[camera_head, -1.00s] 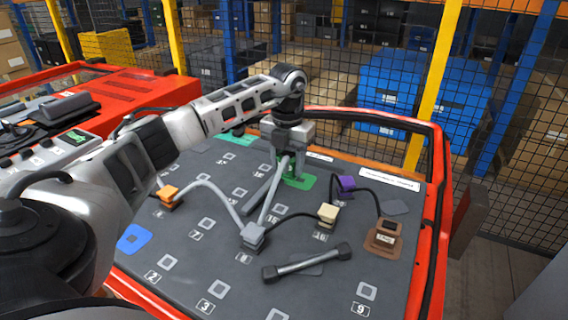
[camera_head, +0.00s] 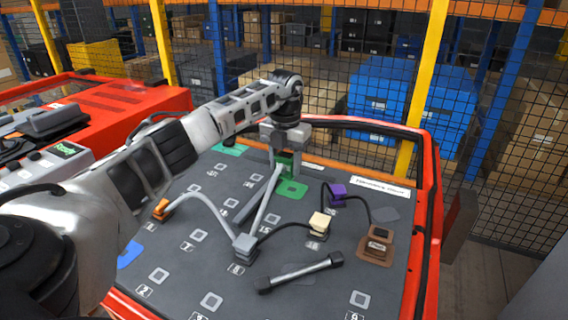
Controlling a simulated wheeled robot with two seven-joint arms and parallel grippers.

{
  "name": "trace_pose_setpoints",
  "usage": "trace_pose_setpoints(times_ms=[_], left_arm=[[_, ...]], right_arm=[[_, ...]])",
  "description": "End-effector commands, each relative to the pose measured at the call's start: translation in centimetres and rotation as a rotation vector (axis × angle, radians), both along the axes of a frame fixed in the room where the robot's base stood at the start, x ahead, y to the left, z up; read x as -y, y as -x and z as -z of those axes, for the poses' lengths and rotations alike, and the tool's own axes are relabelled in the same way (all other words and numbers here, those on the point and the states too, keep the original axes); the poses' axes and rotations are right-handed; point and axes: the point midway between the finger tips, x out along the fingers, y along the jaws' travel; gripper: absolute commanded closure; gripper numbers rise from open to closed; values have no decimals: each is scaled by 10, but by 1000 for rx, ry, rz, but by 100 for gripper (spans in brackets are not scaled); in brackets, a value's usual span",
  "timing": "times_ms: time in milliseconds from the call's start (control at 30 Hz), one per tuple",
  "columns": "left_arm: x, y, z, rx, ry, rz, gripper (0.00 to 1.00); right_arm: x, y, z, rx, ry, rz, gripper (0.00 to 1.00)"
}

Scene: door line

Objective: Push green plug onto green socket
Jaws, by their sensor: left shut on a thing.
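My left gripper (camera_head: 286,160) is above the far middle of the dark board (camera_head: 205,283), fingers pointing down. It is shut on a small green plug (camera_head: 284,164), partly hidden between the fingers. A pale grey cable (camera_head: 268,197) runs from the plug down to a grey plug (camera_head: 244,246). The green socket (camera_head: 292,188) is a flat green pad with a square outline, just in front of and below the plug. The plug appears behind the pad's square; whether it touches the board I cannot tell. My right gripper is not in view.
An orange plug (camera_head: 161,209), a cream plug (camera_head: 319,224), a purple plug (camera_head: 337,193) and a brown block (camera_head: 377,247) stand on the board. A grey bar with dark ends (camera_head: 300,273) lies in front. A red rail (camera_head: 427,230) edges the right side.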

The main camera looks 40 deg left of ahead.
Motion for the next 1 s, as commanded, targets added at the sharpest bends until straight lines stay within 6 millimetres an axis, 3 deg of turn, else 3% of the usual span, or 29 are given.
trace_pose_setpoints(times_ms=[167,533,1000], left_arm=[[-1,-5,1,1,2,-3,100],[-9,-37,2,1,2,-2,100],[-12,-40,0,0,-1,0,100]], right_arm=[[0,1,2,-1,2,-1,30],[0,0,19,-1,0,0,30],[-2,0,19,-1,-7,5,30]])
